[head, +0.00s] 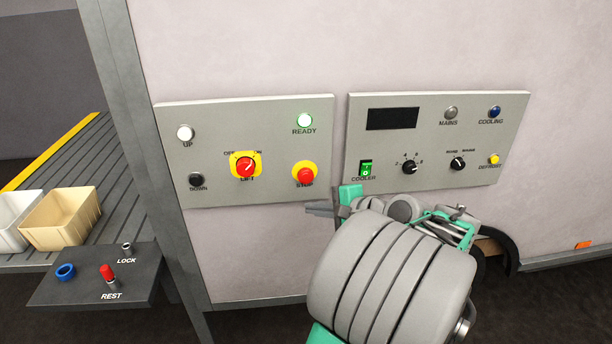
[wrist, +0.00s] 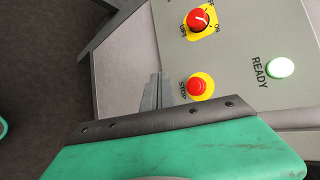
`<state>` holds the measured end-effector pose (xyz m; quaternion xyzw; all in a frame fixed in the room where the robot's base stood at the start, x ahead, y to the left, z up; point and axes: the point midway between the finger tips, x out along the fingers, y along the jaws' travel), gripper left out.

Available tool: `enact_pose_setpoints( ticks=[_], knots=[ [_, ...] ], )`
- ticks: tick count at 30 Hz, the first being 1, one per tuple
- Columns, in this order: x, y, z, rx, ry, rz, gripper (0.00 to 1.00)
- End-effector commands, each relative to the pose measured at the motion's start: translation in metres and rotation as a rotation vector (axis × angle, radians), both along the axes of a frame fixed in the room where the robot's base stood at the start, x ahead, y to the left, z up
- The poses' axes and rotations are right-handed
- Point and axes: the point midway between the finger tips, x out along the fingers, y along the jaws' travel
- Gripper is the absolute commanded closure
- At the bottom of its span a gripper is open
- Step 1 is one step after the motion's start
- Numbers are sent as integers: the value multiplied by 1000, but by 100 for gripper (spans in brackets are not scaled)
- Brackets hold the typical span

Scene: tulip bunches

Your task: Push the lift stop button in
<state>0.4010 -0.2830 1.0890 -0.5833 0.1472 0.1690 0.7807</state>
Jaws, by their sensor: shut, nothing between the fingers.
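The red stop button (head: 305,176) sits on a yellow surround at the lower right of the left control panel (head: 215,180), under the lit READY lamp (head: 304,120). It also shows in the wrist view (wrist: 199,87), with STOP written beside it. My gripper (head: 312,208) is shut and empty, just below the stop button in the head view. In the wrist view my gripper's fingers (wrist: 157,90) lie to the left of the button and look apart from it. I cannot tell how far the fingertips are from the panel.
The red LIFT switch (head: 245,167) is left of the button, with the UP lamp (head: 185,132) and black DOWN button (head: 196,180) beyond. A second panel (head: 435,180) is to the right. A dark shelf (head: 70,290) juts out at lower left, near two bins (head: 62,218).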

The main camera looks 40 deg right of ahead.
Motion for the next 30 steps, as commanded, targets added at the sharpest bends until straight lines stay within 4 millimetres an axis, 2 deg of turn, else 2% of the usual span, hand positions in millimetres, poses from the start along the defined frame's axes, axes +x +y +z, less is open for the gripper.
enact_pose_setpoints(
  ticks=[9, 14, 30],
  knots=[
    [-2, -3, 2, 13, -11, -11, 100],
    [3, -6, 1, 13, -10, -10, 100],
    [63, -47, 5, 13, -10, -8, 100]
  ],
)
